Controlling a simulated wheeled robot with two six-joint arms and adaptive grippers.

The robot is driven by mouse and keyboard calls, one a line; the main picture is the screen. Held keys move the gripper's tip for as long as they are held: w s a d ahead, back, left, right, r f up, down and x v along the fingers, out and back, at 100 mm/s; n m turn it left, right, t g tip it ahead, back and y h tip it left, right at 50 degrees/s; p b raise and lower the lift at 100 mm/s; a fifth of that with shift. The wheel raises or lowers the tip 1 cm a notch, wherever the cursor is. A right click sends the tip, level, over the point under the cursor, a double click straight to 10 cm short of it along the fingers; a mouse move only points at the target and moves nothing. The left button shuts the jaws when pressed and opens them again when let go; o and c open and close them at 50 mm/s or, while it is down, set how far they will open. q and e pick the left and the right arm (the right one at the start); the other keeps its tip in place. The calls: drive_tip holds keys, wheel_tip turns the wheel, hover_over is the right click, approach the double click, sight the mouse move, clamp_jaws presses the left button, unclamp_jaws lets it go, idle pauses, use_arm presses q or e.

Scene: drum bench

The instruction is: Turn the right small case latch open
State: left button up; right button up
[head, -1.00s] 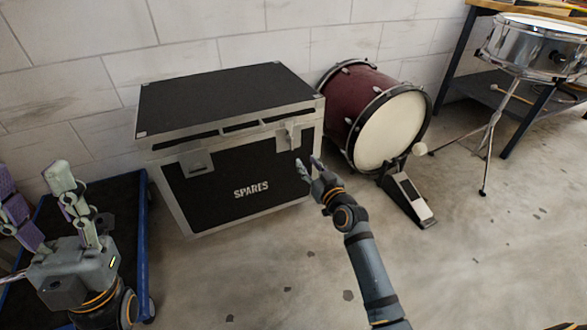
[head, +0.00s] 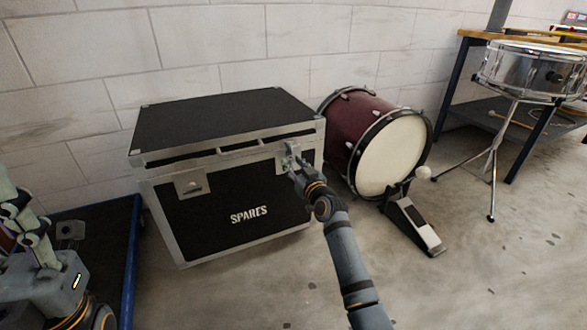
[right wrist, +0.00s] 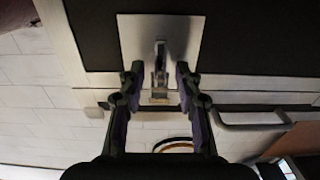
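The black case (head: 228,190) with silver edges and the word SPARES stands on the floor against the wall, its lid down. The left latch (head: 191,184) shows on its front. The right latch sits on a square silver plate (right wrist: 191,39); in the head view my right gripper (head: 289,162) partly hides it. In the right wrist view the two fingers of my right gripper (right wrist: 158,78) are apart, one on each side of the latch's tab (right wrist: 160,68). I cannot tell whether they touch it. My left gripper (head: 20,215) is at the lower left, away from the case, partly cut off.
A dark red bass drum (head: 345,130) with a pedal (head: 415,226) stands right of the case. A snare drum on a stand (head: 520,70) and a workbench (head: 470,115) are farther right. A blue-edged dolly (head: 130,265) lies left. The floor in front is clear.

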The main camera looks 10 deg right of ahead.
drive_tip(key=shift+w, duration=0.1)
clamp_jaws()
idle(0.3)
